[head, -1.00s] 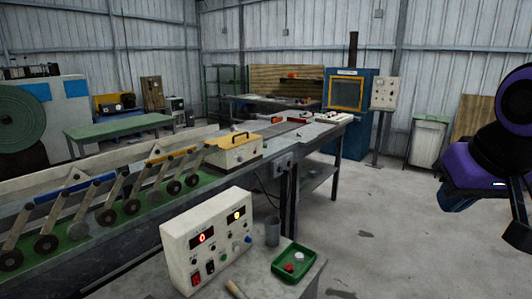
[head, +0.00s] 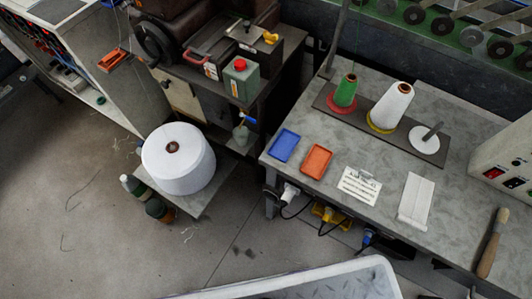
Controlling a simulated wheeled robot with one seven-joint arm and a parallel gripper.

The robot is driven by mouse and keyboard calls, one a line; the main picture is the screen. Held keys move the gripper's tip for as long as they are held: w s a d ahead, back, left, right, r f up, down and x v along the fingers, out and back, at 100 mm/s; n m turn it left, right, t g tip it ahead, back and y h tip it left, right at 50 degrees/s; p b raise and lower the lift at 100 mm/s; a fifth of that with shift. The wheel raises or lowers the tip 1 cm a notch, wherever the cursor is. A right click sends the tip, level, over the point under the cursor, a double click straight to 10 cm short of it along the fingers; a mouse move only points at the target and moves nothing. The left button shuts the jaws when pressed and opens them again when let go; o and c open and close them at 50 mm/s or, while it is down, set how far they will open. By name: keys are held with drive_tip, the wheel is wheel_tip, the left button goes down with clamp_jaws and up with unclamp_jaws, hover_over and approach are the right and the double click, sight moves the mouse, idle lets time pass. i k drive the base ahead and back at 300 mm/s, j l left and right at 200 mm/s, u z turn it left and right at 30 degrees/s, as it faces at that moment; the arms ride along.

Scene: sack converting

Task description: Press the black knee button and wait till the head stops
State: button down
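I cannot make out a black knee button or a sewing head in the head view. Under the bench's front edge hang a white plug (head: 290,193), a yellow fitting (head: 328,213) and a blue plug (head: 368,238) with black cables. The dark space beneath the bench is hard to read. My gripper is not in view.
A large white spool (head: 178,158) sits on a low shelf. Floor at left is mostly clear.

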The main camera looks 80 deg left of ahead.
sight(269, 195)
drive_tip(key=u, duration=2.45)
